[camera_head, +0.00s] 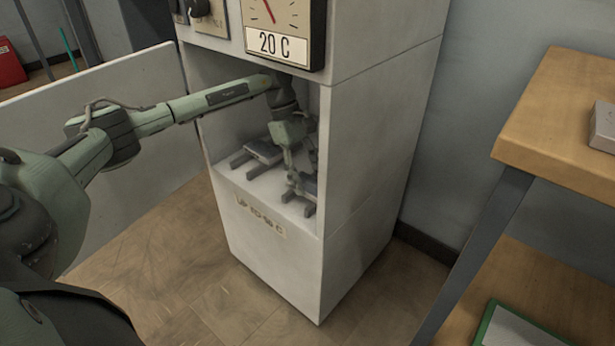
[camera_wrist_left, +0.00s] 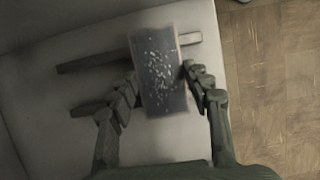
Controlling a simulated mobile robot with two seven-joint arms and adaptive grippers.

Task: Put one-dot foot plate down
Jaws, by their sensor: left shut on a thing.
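My left gripper (camera_head: 297,184) is inside the open white cabinet, low over its floor at the right. In the left wrist view its fingers (camera_wrist_left: 160,88) are shut on the two long sides of a dark grey foot plate (camera_wrist_left: 161,65) with pale specks. I cannot make out a dot mark on it. The plate lies across two dark support bars (camera_wrist_left: 92,61), touching or just above them; I cannot tell which. My right gripper is not in view.
The cabinet's right wall (camera_head: 368,150) stands close beside the gripper. Above the opening is a dial panel with a "20 C" label (camera_head: 277,46). The cabinet door (camera_head: 130,160) hangs open at the left. A wooden table (camera_head: 565,120) with a grey block (camera_head: 603,127) stands at the right.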

